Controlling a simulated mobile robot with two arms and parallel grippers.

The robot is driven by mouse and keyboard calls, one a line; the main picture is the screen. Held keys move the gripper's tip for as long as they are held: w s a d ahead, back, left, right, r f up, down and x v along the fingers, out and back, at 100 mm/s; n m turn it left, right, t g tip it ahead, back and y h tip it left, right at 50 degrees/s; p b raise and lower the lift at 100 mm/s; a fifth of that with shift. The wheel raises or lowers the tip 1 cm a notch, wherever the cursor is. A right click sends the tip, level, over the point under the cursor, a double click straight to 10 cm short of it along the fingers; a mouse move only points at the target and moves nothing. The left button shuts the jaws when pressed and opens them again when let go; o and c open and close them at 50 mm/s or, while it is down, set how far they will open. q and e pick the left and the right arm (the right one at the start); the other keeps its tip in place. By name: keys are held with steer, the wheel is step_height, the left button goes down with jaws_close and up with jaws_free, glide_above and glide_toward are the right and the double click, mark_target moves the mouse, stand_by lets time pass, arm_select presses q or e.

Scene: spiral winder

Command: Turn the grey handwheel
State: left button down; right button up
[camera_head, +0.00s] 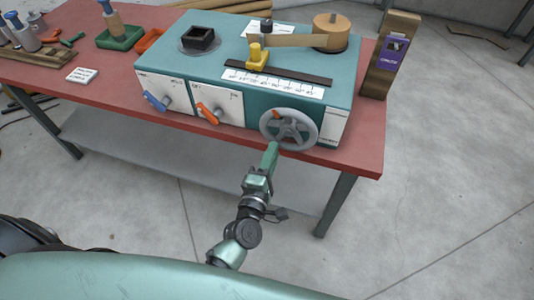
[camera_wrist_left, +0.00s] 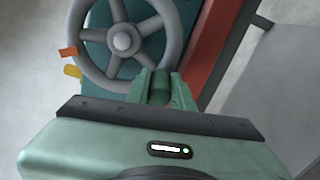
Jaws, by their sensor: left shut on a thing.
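The grey handwheel (camera_head: 290,145) is a spoked wheel on the front right of the teal winder (camera_head: 200,65). An orange mark shows at its upper left rim in the head view. In the left wrist view the handwheel (camera_wrist_left: 167,14) fills the upper middle, with its hub and spokes clear. My left gripper (camera_head: 272,149) is at the lower left of the wheel in the head view. My right gripper is not in view.
Blue (camera_head: 156,101) and orange (camera_head: 209,113) levers sit left of the wheel on the front panels. The red table (camera_head: 362,150) has its front edge just under the wheel. A wooden stand with a purple device (camera_head: 393,52) is at the right. The floor in front is open.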

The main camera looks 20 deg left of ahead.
arm_select(q)
steer(key=shift+d+f+n+b, duration=0.2)
steer(key=shift+d+n+b, duration=0.55)
steer(key=shift+n, duration=0.7)
steer(key=shift+d+f+n+b, duration=0.15)
steer(key=shift+d+n+b, duration=0.3)
steer(key=shift+d+n, duration=0.75)
steer(key=shift+a+n, duration=0.25)
steer(key=shift+n, duration=0.1)
steer(key=c, duration=1.2)
jaws_free()
steer(key=shift+c, duration=0.2)
steer(key=shift+s, duration=0.15)
steer(key=s+b, duration=0.1)
steer(key=s, duration=0.6)
steer(key=shift+s+a, duration=0.15)
steer(key=shift+s, duration=0.15)
